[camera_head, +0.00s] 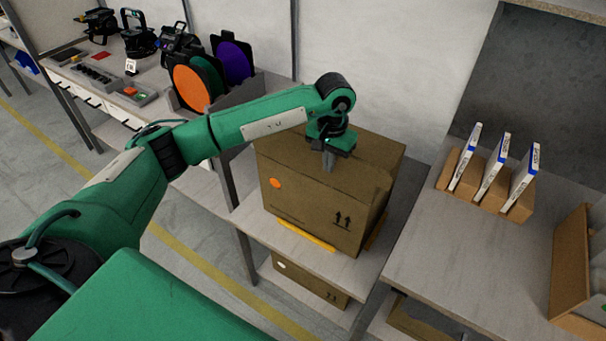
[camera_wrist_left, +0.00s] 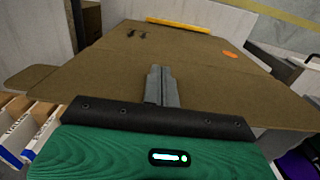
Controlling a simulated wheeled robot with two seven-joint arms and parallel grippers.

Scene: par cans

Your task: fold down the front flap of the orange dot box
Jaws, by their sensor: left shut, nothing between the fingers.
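The orange dot box (camera_head: 310,215) is a brown carton with an orange dot and two printed arrows on its front face. It stands on a pale table. My left gripper (camera_head: 329,162) is shut and empty, pointing down at the upper front edge of the box. In the left wrist view its closed fingers (camera_wrist_left: 160,85) lie over brown cardboard (camera_wrist_left: 205,65), with the dot and arrows beyond. I cannot tell whether the fingertips touch it. A side flap (camera_wrist_left: 28,78) sticks out at the left there. The front flap's exact angle is unclear. My right gripper is not in view.
A yellow strip (camera_head: 305,233) lies under the box's front edge. Another carton (camera_head: 310,281) sits on the shelf below. At right, a table (camera_head: 440,262) carries upright white-and-blue packs (camera_head: 494,166) in brown holders. Lamps and coloured discs (camera_head: 193,88) stand at the back left.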

